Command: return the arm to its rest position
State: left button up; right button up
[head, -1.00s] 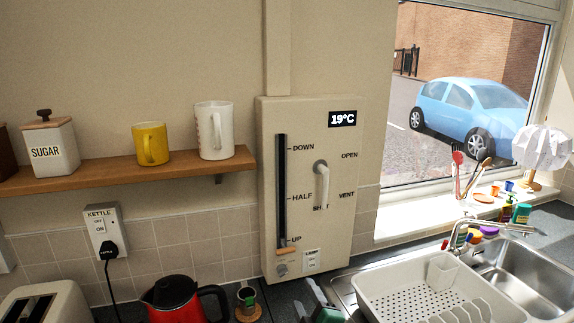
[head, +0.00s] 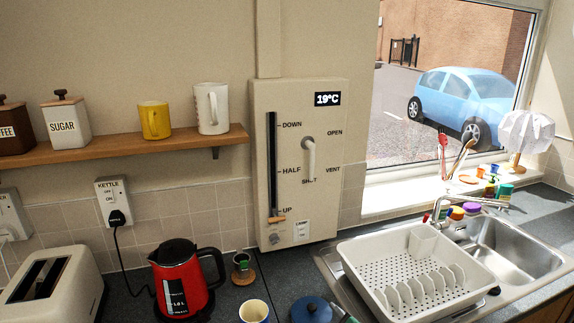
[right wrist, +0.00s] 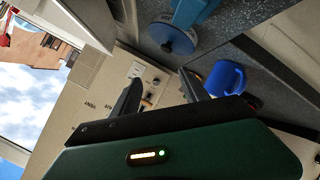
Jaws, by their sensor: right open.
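My right gripper (right wrist: 160,75) shows in the right wrist view, its two dark fingers apart with nothing held between them. It is not clearly seen in the head view. My left gripper is in neither view. The beige wall panel (head: 324,210) has a slider lever (head: 277,219) low in its slot, just below the UP mark. Its white handle (head: 310,155) points down toward SHUT. In the right wrist view the panel (right wrist: 95,112) appears tilted, beyond the fingers.
On the counter are a red kettle (head: 183,280), toaster (head: 52,280), mug (head: 254,312), blue round object (head: 312,309) and dish rack (head: 375,283). The sink (head: 500,250) is right. A shelf (head: 120,151) with mugs and canisters juts out. A blue mug (right wrist: 225,78) is near the fingers.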

jog(key=s+d+f+m+g, duration=0.3)
jog(key=s+f, duration=0.1)
jog(key=s, duration=0.4)
jog(key=s+d+f+m+g+h+b, duration=0.1)
jog(key=s+d+f+m+g, duration=0.2)
jog(key=s, duration=0.5)
jog(key=s+d+f+m+g+h+b, duration=0.1)
jog(key=s+d+f+m+g, duration=0.2)
jog(key=s, duration=0.5)
notch_tip(320, 180, down, 2)
jog(key=shift+d+f+m+g, duration=0.1)
jog(key=shift+d+m+g, duration=0.4)
jog(key=shift+m, duration=0.5)
